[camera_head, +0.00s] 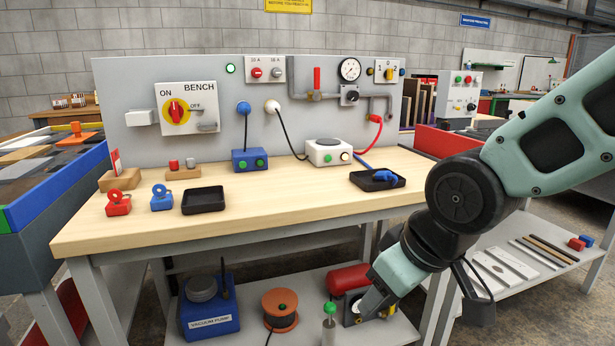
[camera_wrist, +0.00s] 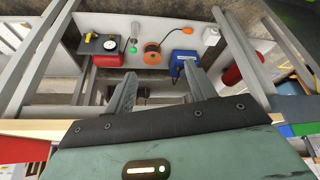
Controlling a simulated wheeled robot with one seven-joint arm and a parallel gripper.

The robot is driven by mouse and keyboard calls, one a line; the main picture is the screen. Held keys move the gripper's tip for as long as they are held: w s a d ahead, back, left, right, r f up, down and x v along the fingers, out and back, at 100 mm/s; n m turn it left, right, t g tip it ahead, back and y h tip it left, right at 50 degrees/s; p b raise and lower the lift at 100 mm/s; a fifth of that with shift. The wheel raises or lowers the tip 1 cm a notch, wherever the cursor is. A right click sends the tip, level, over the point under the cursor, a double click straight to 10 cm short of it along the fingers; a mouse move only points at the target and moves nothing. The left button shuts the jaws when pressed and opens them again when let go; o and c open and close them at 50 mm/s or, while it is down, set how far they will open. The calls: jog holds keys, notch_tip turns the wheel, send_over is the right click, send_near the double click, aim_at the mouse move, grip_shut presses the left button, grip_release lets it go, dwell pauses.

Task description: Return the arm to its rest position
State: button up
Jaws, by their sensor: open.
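My arm reaches in from the right in the head view and bends down past the bench's right front corner. My gripper (camera_head: 368,302) hangs in front of the bench, below its top, and points down and left. In the wrist view my gripper (camera_wrist: 160,84) shows two dark fingers spread apart with nothing between them. The lower shelf (camera_wrist: 143,28) shows beyond the fingers. In the head view the gripper partly covers the small compressor on that shelf.
The wooden bench top (camera_head: 290,193) carries a black tray (camera_head: 203,200), another tray (camera_head: 378,181) holding a blue item, and a red padlock (camera_head: 118,203). Below stand a vacuum pump (camera_head: 210,312), an orange reel (camera_head: 280,309) and a red tank (camera_head: 350,278). A side cart (camera_head: 515,258) stands right.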

jog(key=s+d+f+g+h, duration=0.1)
jog(key=s+f+g, duration=0.1)
jog(key=s, duration=0.6)
jog(key=s+d+f+g+h, duration=0.1)
jog(key=s+d+f+g, duration=0.1)
jog(key=s, duration=0.5)
notch_tip(320, 180, up, 21)
jog(key=p, duration=2)
